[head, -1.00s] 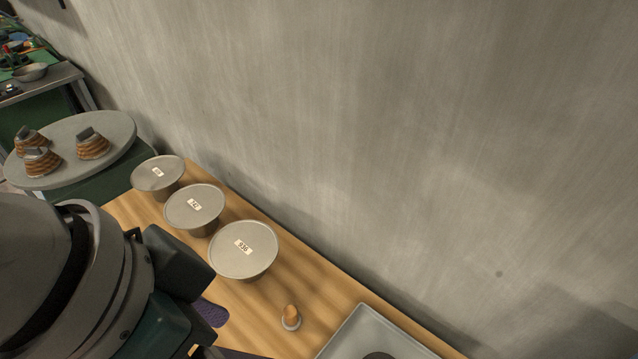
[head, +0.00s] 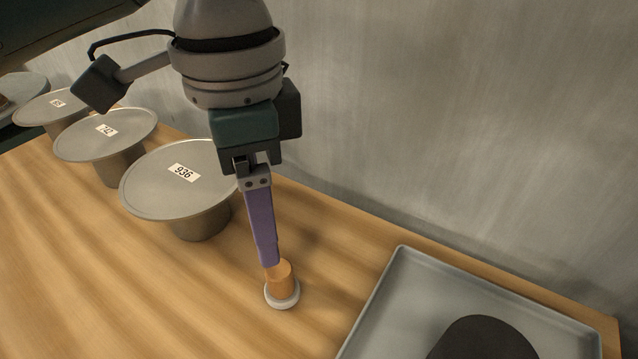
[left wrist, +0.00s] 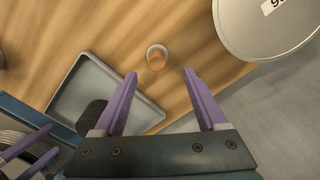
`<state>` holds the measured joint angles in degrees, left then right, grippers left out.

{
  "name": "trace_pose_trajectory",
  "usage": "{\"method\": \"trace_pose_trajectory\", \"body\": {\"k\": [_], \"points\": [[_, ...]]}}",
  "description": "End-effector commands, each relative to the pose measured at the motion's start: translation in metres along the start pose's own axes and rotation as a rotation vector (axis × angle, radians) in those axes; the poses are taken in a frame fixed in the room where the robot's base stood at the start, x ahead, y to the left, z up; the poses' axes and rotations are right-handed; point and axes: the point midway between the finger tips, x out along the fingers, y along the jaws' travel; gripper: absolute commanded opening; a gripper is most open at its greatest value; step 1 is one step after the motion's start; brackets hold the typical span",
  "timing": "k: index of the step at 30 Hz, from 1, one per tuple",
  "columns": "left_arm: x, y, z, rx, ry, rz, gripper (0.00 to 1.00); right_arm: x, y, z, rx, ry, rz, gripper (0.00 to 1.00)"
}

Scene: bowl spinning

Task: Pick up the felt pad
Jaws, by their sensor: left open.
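A small orange-tan knob on a pale round base, which looks like the felt pad (head: 282,290), stands upright on the wooden table. It also shows in the left wrist view (left wrist: 157,57), ahead of the gap between my fingers. My left gripper (head: 269,264) points down with purple fingers, its tips at the top of the knob in the head view. In the left wrist view my left gripper (left wrist: 160,75) is open and empty. Contact with the knob cannot be told. My right gripper (left wrist: 54,139) shows at the lower left of that view, its purple fingers apart.
A grey tray (head: 378,312) holding a dark round piece (head: 482,342) lies right of the pad. Metal bowl-like pieces with flat round tops, one labelled 936 (head: 150,200), stand to the left. A grey wall (head: 450,120) runs behind the table (head: 90,270).

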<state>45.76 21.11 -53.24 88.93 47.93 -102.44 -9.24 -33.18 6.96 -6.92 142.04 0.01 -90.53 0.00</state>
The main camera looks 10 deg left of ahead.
Motion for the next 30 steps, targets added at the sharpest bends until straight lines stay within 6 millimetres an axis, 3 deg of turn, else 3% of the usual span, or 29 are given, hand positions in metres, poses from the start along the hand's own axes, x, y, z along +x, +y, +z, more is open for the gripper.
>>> {"method": "trace_pose_trajectory", "body": {"k": [6,11,19,29,30], "points": [[0.034,0.001,0.000,-0.002,-0.003,0.002,0.74,0.008,0.001,0.003,-0.002,0.000,0.003,1.00],[0.047,0.001,-0.001,-0.001,-0.002,0.000,0.74,0.010,0.001,0.004,-0.002,0.000,0.003,1.00],[0.087,0.005,-0.008,-0.002,-0.003,0.000,0.74,0.022,0.000,0.007,-0.001,0.000,0.003,1.00],[0.095,0.005,-0.008,0.000,0.000,-0.002,0.74,0.022,-0.001,0.007,0.002,0.000,0.000,1.00],[0.095,0.005,-0.008,0.000,0.000,-0.002,0.71,0.022,-0.001,0.007,0.002,0.001,-0.001,1.00]]}}
